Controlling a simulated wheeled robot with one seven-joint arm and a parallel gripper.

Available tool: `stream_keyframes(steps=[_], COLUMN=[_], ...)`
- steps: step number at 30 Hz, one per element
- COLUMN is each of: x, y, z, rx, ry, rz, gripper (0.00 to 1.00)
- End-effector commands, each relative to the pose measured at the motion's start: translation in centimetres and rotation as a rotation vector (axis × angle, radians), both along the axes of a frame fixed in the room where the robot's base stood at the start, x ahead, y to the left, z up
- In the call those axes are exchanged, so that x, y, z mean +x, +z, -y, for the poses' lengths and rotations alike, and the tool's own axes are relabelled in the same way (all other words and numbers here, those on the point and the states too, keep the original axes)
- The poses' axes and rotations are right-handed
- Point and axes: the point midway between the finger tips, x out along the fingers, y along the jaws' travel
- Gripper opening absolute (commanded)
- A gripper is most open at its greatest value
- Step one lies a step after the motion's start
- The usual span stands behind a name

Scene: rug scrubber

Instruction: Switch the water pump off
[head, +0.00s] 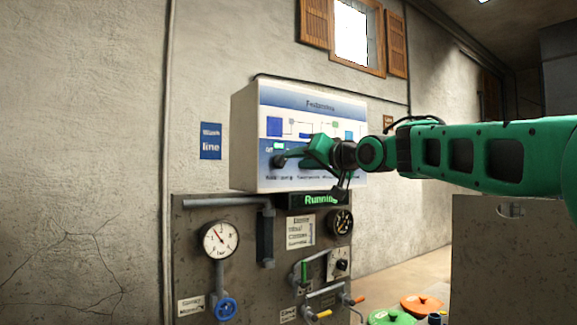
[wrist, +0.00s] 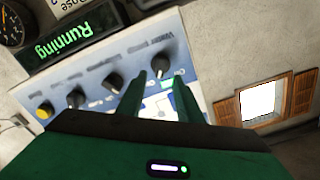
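The white and blue control panel (head: 312,110) hangs on the wall, and its row of dark knobs shows in the wrist view. The water pump knob (wrist: 160,65), by the label "Water pump", is at the end of the row. My gripper (wrist: 160,78) is open, with one finger on each side of this knob and a visible gap; whether either touches it I cannot tell. In the head view my gripper (head: 293,152) is at the lower left of the panel front. The display (head: 320,199) below the panel reads "Running" in green, also in the wrist view (wrist: 68,40).
Several other knobs (wrist: 114,82) stand beside the water pump knob, with a yellow-orange one (wrist: 45,110) at the far end. Below are a pressure gauge (head: 220,239), a blue valve wheel (head: 226,308) and pipes. A shuttered window (head: 352,32) is above.

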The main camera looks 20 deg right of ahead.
Motion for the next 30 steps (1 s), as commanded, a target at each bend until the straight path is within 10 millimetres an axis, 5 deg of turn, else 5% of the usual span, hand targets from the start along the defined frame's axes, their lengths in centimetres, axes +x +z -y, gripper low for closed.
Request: stream_keyframes(steps=[9, 22, 27, 30], x=[4.3, 5.1, 5.1, 5.1], y=[-0.1, -0.1, -0.1, -0.1], z=[-1.4, -1.6, -1.6, -0.9], rx=[-0.001, -0.001, -0.001, -0.001], ry=[0.001, -0.001, -0.001, -0.004], rz=[-0.002, -0.002, -0.002, -0.002], gripper=[0.33, 0.33, 0.0, 0.0])
